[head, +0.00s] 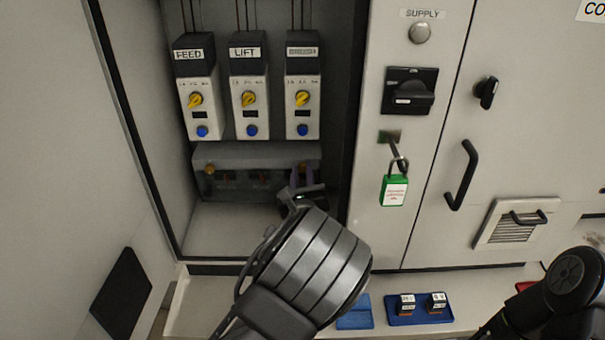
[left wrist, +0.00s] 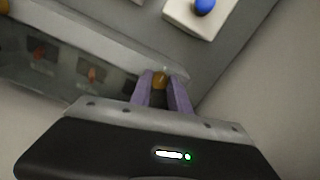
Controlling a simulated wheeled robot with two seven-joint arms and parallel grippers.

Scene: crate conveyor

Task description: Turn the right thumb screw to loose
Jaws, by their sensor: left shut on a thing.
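The right thumb screw (left wrist: 160,82) is a small brass knob at the right end of a clear cover (head: 235,185) low in the open cabinet. My left gripper (head: 305,174) is at that end of the cover and hides most of the screw in the head view. In the left wrist view its two purple fingers (left wrist: 164,92) are shut on the screw, one on each side. I cannot read the screw's turn angle. The left thumb screw (head: 210,169) shows at the cover's other end. My right gripper is out of view.
Three modules with yellow knobs, including FEED (head: 195,88) and LIFT (head: 249,88), hang above the cover. The cabinet's right edge is close beside my gripper. A green padlock (head: 394,190) hangs on the panel at right. A blue tray (head: 420,318) lies on the ledge below.

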